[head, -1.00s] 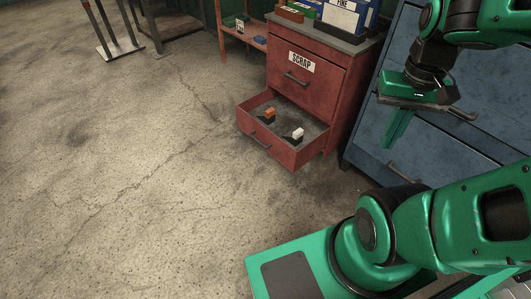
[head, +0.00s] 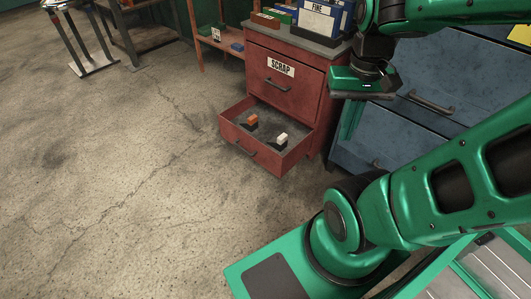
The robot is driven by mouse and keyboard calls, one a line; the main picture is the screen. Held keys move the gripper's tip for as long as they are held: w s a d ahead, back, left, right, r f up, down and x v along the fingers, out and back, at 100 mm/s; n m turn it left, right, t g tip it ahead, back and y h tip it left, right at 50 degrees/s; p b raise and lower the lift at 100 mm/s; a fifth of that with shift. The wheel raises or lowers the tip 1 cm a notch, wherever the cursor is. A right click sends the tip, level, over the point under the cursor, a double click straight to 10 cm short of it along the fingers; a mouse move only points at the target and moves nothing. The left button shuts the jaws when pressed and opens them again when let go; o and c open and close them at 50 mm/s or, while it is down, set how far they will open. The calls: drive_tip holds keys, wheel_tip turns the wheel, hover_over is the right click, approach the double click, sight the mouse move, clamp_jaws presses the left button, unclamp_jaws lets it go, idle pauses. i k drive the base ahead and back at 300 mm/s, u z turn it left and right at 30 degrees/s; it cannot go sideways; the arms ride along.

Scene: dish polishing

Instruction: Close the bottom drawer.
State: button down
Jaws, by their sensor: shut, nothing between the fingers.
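The bottom drawer (head: 258,157) of the red cabinet (head: 285,83) is pulled out toward the lower left. An orange-topped block (head: 251,121) and a white-topped block (head: 281,141) lie inside it. The drawer has a dark bar handle (head: 244,149) on its front. The upper drawer, labelled SCRAP, is shut. My gripper (head: 348,122) is shut and empty, pointing down to the right of the red cabinet, in front of the blue cabinet in the picture. It is apart from the bottom drawer.
A blue cabinet (head: 445,80) stands right of the red one. Boxes, one marked FINE (head: 318,20), stand on the red cabinet. A wooden shelf (head: 215,40) is behind it to the left. The concrete floor (head: 110,190) left of the drawer is clear.

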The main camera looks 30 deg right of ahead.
sight(273, 121)
drive_tip(key=i, duration=0.85)
drive_tip(key=z, duration=0.05)
